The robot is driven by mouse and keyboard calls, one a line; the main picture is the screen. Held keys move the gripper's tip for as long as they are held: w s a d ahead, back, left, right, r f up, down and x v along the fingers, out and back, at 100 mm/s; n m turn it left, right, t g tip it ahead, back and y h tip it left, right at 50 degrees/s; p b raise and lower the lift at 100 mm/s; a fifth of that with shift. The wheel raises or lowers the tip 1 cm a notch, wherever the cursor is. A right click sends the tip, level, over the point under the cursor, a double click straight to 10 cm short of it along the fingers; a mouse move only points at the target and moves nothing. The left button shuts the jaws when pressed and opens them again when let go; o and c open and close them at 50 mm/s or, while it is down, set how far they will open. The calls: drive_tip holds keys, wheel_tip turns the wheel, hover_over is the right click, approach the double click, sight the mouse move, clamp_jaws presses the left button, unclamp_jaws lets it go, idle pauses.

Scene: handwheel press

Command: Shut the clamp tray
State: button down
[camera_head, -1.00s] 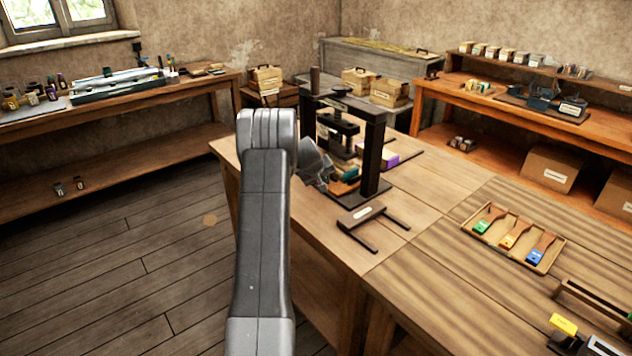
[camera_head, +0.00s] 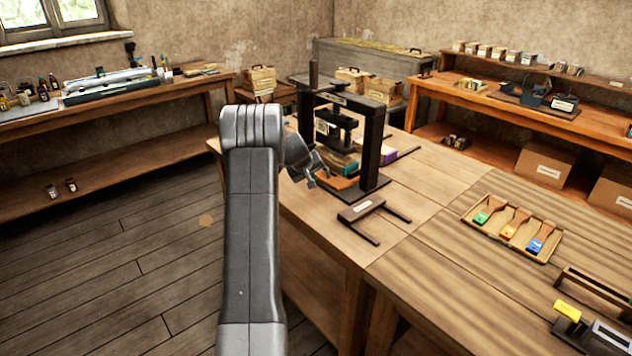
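The dark press frame (camera_head: 371,150) stands on the wooden table, with a screw and dark plate between its posts. A reddish-brown board (camera_head: 345,184) lies low in the press, with a green-edged block (camera_head: 338,162) above it. In front of the press lies a dark U-shaped piece (camera_head: 361,209) with a pale label and two rods pointing away from the press. I cannot tell which of these is the clamp tray. My gripper (camera_head: 318,175) is at the press's left front, beside the board, with its fingers apart. My arm hides part of the table behind it.
A wooden tray (camera_head: 466,217) with green, orange and blue-ended tools lies to the right. A dark rack (camera_head: 593,290) and a yellow-topped item (camera_head: 567,310) stand at the lower right. A purple-edged block (camera_head: 390,155) lies behind the right post. The table's left edge is close to my arm.

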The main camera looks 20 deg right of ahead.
drive_tip(key=b+v, duration=0.1)
drive_tip(key=v, duration=0.8)
drive_tip(key=shift+s+r, duration=0.15)
drive_tip(key=shift+r, duration=0.1)
drive_tip(key=shift+d, duration=0.1)
